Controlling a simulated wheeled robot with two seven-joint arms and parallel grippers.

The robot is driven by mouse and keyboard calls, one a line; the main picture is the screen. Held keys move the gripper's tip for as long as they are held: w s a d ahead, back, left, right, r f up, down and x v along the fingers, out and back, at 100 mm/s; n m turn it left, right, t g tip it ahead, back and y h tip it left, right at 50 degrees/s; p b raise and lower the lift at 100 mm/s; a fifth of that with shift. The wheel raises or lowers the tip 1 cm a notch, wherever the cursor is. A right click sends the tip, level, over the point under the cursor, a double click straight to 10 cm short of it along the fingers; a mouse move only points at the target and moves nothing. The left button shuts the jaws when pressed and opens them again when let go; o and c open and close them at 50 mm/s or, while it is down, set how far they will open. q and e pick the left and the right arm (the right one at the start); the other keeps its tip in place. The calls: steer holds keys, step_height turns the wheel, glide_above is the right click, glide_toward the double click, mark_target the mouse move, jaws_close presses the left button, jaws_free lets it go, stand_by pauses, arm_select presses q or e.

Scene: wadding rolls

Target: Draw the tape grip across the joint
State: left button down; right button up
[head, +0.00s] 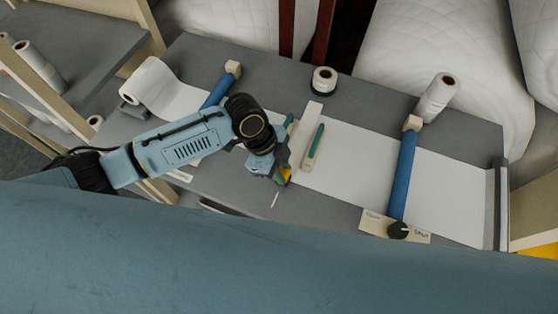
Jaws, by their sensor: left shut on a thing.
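My left gripper (283,175) reaches in from the left and points down over the front edge of the white sheet. It is shut on a small yellow and green piece that looks like the tape grip (285,174); the gripper hides most of it. A pale strip (304,128) runs across the white wadding (350,155) beside the gripper, where the joint seems to be. The arm covers the wadding left of it, so I cannot see the joint clearly. My right gripper is not in view.
Blue bars (402,175) and (217,91) cross the sheet. A black knob (399,230) is at the front.

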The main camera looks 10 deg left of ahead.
arm_select(q)
steer(key=shift+s, duration=0.15)
steer(key=c, duration=1.5)
jaws_free()
steer(key=o, duration=0.3)
steer(key=shift+s+a, duration=0.1)
steer(key=shift+o, duration=0.2)
steer(key=shift+a+r, duration=0.1)
steer(key=shift+r, duration=0.25)
steer(key=v, duration=1.2)
steer(key=shift+a+r, duration=0.2)
steer(key=shift+r, duration=0.05)
